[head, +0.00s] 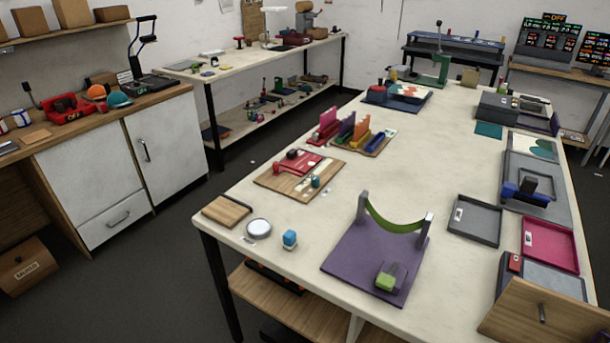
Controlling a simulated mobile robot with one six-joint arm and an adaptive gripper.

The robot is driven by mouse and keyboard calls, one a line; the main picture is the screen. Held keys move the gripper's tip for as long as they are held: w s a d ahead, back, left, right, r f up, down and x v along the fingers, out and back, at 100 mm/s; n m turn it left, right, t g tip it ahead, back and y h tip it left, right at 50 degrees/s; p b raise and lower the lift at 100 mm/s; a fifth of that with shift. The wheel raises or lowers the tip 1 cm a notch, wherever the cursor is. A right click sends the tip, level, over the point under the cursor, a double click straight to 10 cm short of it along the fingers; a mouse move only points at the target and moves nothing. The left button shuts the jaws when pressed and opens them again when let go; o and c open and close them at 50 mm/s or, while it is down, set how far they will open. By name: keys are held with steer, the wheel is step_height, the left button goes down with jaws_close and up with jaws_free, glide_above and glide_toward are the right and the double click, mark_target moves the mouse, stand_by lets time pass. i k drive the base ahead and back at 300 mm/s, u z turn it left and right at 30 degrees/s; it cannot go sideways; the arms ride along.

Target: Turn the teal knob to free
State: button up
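A small teal knob-like piece (315,181) stands on a wooden board (272,182) on the left side of the long cream table. A red part (296,162) lies on the same board, behind and to the left of the teal piece. Any markings by the teal piece are too small to read, so I cannot tell its setting. My gripper is not in view.
The long cream table (440,150) has a clear middle. Grey (475,222) and magenta (549,245) trays lie right.

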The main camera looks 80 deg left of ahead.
mark_target(315, 180)
steer(key=z, duration=0.25)
steer(key=i, duration=0.05)
steer(key=u, duration=3.1)
